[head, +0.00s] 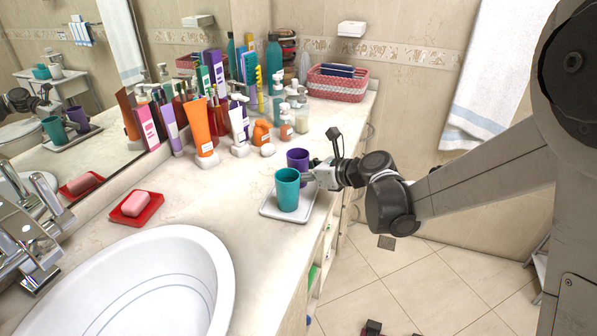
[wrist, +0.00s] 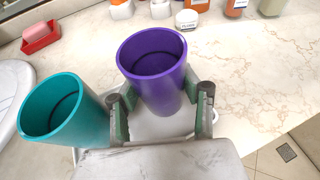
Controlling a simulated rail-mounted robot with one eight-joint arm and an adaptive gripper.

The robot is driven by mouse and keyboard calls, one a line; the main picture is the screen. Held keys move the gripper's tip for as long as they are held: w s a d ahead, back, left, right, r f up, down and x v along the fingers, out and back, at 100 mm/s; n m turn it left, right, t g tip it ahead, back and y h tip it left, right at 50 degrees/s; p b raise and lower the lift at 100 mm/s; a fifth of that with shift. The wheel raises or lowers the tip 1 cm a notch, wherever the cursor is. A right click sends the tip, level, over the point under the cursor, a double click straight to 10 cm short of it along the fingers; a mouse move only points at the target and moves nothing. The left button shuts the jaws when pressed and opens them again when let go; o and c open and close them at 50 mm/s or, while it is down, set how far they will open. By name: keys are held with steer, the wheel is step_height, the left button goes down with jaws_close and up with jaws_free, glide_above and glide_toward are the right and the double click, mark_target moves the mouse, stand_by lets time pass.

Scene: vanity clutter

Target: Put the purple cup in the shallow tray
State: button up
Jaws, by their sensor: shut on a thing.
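The purple cup (wrist: 152,68) stands upright between the fingers of my gripper (wrist: 160,103) in the wrist view, and the gripper is shut on it. In the head view the purple cup (head: 297,158) is partly hidden behind the teal cup and my gripper (head: 308,174). The shallow tray (head: 270,211) is white and lies near the counter's front edge. The purple cup is over or at the tray's far part; I cannot tell whether its base touches the tray. In the wrist view a bit of the tray (wrist: 188,121) shows beside and below the cup.
A teal cup (head: 287,190) stands on the tray, close to the left of my gripper. A red soap dish (head: 149,215) and the sink (head: 160,290) are to the left. Bottles and tubes, including an orange tube (head: 200,127), crowd the back. Bare counter lies between them and the tray.

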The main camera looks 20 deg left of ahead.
steer(key=shift+f, duration=0.2)
steer(key=o, duration=0.9)
steer(key=shift+r, duration=0.1)
steer(key=shift+o, duration=0.2)
